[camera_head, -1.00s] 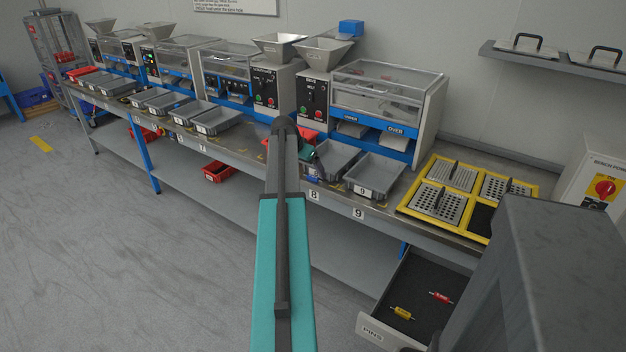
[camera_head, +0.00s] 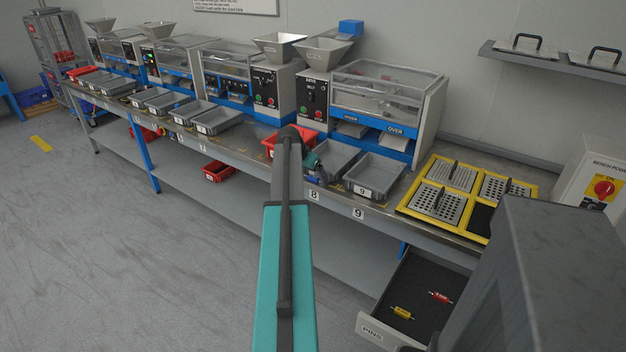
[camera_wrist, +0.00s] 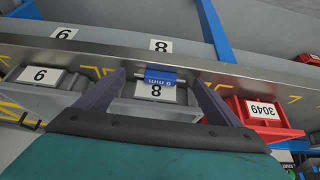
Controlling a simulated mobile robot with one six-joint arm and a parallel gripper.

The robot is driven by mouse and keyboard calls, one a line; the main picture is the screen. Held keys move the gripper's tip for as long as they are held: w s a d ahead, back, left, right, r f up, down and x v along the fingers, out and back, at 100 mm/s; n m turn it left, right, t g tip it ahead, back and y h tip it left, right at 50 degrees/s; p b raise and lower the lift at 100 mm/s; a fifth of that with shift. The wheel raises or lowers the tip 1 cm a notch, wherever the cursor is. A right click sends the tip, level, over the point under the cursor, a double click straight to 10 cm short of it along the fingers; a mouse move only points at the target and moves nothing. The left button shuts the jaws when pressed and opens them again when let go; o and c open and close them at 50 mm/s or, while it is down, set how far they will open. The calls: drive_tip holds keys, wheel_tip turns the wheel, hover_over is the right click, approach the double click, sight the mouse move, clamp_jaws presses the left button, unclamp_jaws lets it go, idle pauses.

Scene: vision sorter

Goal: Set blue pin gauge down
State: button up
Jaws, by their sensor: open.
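The blue pin gauge (camera_wrist: 160,76) shows in the wrist view as a blue body marked 8 mm. It appears at the bench's front strip, just in front of the grey tray 8 (camera_wrist: 181,95). My gripper (camera_wrist: 157,78) is open, with one dark finger on each side of the gauge and visible gaps between. I cannot tell whether the gauge fully rests on the bench.
A yellow-framed rack (camera_head: 408,207) is farther right. An open drawer (camera_head: 372,325) below holds a yellow gauge (camera_head: 401,313) and a red gauge (camera_head: 441,297).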

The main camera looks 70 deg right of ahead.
drive_tip(key=c, duration=1.2)
drive_tip(key=shift+c, duration=0.2)
drive_tip(key=shift+r, duration=0.1)
drive_tip(key=shift+r, duration=1.15)
drive_tip(key=shift+s+a+r, duration=0.1)
drive_tip(key=shift+a+r, duration=0.25)
drive_tip(key=shift+r, duration=0.15)
drive_tip(key=s+a, duration=0.2)
drive_tip(key=a, duration=0.5)
drive_tip(key=s+a+r+b, duration=0.1)
drive_tip(key=s+a, duration=0.2)
drive_tip(key=a, duration=0.4)
drive_tip(key=shift+s+a+r+b, duration=0.15)
drive_tip(key=shift+s+r+b, duration=0.1)
drive_tip(key=shift+b, duration=0.05)
